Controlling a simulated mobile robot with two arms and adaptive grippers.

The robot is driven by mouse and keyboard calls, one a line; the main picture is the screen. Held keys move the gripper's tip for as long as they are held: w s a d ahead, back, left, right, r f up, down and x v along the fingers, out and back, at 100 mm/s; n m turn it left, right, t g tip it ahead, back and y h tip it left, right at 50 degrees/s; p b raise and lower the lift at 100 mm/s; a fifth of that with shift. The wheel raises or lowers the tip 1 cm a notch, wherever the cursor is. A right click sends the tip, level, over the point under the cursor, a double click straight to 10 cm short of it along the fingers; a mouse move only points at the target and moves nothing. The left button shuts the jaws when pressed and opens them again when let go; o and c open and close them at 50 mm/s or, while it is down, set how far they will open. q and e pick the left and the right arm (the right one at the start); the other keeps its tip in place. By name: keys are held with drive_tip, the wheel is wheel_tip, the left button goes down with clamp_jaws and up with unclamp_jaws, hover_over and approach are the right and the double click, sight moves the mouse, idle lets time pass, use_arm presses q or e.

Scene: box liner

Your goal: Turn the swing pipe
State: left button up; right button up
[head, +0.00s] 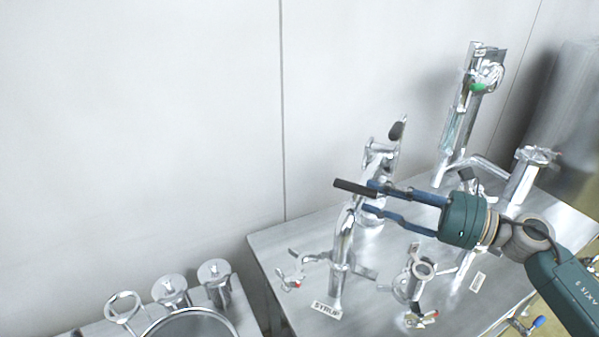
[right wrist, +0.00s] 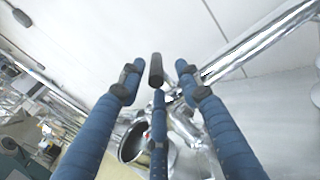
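The shiny metal swing pipe, as far as I can tell, is the bent tube (head: 344,236) rising from a post behind the "SYRUP" label on the steel table. My right gripper (head: 362,199) reaches in from the right at the top of this tube, its blue fingers apart. In the head view the fingers overlap the tube; I cannot tell whether they touch it. In the right wrist view the gripper (right wrist: 156,84) shows spread fingers with nothing clearly held. A shiny pipe (right wrist: 262,45) runs diagonally beyond the right finger there. My left gripper is not in view.
The steel table (head: 290,240) also carries a short open pipe fitting (head: 422,272), a tall metal assembly (head: 470,105) at the back and a capped vessel (head: 526,175) at right. Lidded canisters (head: 214,278) stand at lower left. The grey wall (head: 140,120) is close behind.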

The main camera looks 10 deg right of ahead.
sight(361, 186)
drive_tip(key=shift+w+a+r+p, duration=0.2)
drive_tip(key=shift+a+r+p, duration=0.35)
drive_tip(key=shift+p, duration=0.2)
drive_tip(key=p+x, duration=0.1)
drive_tip(key=x, duration=0.2)
drive_tip(key=shift+p, duration=0.35)
drive_tip(key=x, duration=0.2)
drive_tip(key=p+x, duration=0.2)
drive_tip(key=x, duration=0.1)
drive_tip(key=shift+w+a+f, duration=0.1)
drive_tip(key=shift+a+f, duration=0.2)
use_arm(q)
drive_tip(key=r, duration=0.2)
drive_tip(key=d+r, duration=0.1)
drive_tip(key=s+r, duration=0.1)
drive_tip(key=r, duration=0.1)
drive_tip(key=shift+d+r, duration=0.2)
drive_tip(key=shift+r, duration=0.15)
use_arm(e)
drive_tip(key=shift+w+a+f, duration=0.15)
drive_tip(key=shift+a, duration=0.05)
